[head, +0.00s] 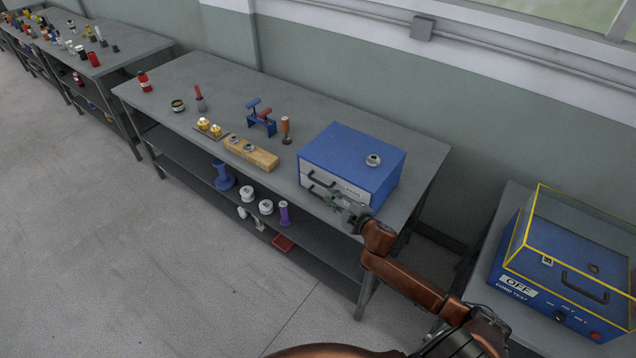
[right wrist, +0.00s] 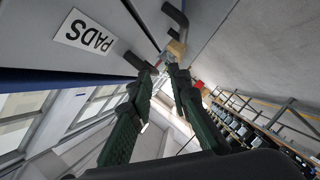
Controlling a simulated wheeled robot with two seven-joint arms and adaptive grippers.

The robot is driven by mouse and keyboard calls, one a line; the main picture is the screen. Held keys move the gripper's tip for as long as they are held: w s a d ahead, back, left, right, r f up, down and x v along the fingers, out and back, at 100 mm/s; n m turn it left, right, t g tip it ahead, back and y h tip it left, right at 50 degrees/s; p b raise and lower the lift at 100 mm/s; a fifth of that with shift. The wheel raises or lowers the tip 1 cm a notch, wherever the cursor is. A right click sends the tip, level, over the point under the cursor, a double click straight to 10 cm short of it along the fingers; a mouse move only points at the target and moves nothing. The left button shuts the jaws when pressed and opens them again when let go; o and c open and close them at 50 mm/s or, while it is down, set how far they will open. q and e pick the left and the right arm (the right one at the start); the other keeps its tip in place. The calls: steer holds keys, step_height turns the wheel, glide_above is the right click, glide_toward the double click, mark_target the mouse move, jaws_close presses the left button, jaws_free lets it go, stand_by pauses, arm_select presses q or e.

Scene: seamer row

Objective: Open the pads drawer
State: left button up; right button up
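The blue cabinet (head: 345,150) stands on the bench with two pale drawer fronts and dark bar handles. A PADS label (right wrist: 85,32) shows upside down in the right wrist view. The PADS drawer's dark handle (right wrist: 142,65) lies beside the label, and a second dark handle (right wrist: 176,13) shows beyond it. Both drawers look closed. My right gripper (head: 340,203) is at the cabinet front. In the wrist view its green fingers (right wrist: 166,70) narrow to a small gap at the PADS handle. I cannot tell whether they grip it. My left gripper is not in view.
A metal ring (head: 373,160) lies on the cabinet top. A wooden block (head: 250,153), a blue stand (head: 262,122) and small parts share the bench (head: 200,80). Spools (head: 265,207) sit on the lower shelf. A blue tester (head: 555,275) stands right. The floor at left is clear.

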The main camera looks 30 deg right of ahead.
mark_target(318, 181)
steer(key=shift+w+r+n+y, duration=0.4)
steer(key=shift+w+r+n, duration=0.1)
steer(key=shift+w+r, duration=0.3)
steer(key=x, duration=0.7)
steer(key=shift+w, duration=0.25)
steer(key=shift+c, duration=0.6)
jaws_close()
